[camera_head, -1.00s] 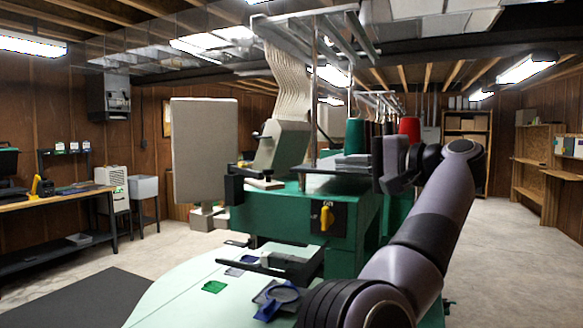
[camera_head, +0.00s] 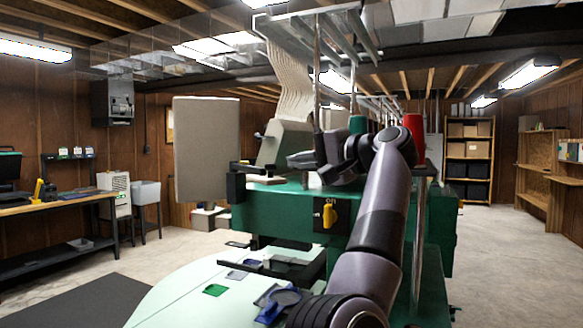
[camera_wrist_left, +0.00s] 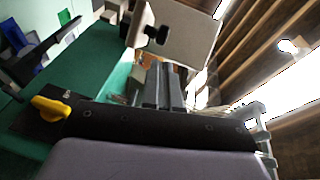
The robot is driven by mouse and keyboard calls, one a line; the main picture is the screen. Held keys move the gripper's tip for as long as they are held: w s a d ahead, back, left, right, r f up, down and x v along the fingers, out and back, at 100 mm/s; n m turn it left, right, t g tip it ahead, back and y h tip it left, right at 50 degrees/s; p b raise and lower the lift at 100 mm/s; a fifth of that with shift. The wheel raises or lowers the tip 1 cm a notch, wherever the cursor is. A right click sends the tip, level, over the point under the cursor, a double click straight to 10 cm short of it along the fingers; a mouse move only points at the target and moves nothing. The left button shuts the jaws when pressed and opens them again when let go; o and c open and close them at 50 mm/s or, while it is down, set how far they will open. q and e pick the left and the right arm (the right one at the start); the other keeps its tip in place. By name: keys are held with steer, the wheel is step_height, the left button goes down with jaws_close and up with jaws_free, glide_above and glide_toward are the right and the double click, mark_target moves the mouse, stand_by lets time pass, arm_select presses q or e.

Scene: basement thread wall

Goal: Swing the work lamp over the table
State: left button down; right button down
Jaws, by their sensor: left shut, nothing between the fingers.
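I cannot pick out the work lamp for certain in either view. A pale green table (camera_head: 180,295) spreads across the lower part of the head view, in front of the green machine (camera_head: 285,212). My left gripper (camera_head: 293,160) is in front of the machine head, above the table's far end, pointing left. Its fingers are together and empty; they also show in the wrist view (camera_wrist_left: 161,86). A large grey panel (camera_head: 205,150) stands to the left, apart from the gripper. My right gripper is not in view.
A yellow switch (camera_head: 330,213) is on the machine's front. A blue hoop (camera_head: 280,303) and a green patch (camera_head: 215,290) lie on the table. A workbench (camera_head: 60,204) is at far left. Open floor (camera_head: 500,255) lies at right.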

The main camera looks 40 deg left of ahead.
arm_select(q)
steer(key=shift+s+a+f, duration=0.2)
steer(key=shift+s+a, duration=0.45)
steer(key=shift+s, duration=0.05)
